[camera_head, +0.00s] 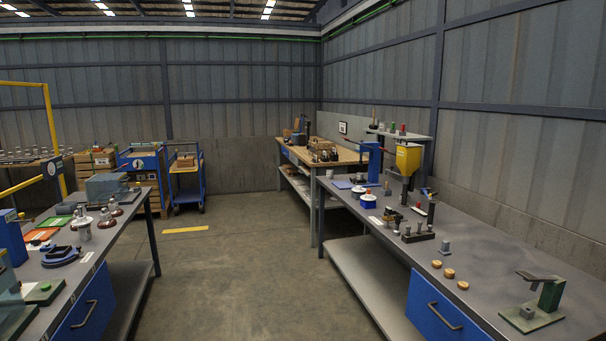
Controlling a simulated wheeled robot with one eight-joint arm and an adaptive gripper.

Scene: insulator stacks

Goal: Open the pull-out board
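I cannot pick out a pull-out board for certain. The right bench (480,275) has a blue front (425,302) under its grey top, with a dark bar handle (445,316); it looks shut. The left bench (72,280) has a similar blue front (75,322) with a dark handle (87,314), which also looks shut. My gripper is not in view.
Bare concrete floor (240,260) lies between the benches. A low shelf (375,275) runs under the right bench. A green-and-grey tool (540,303) and several small parts stand on the right bench. Blue carts (187,180) stand at the back left.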

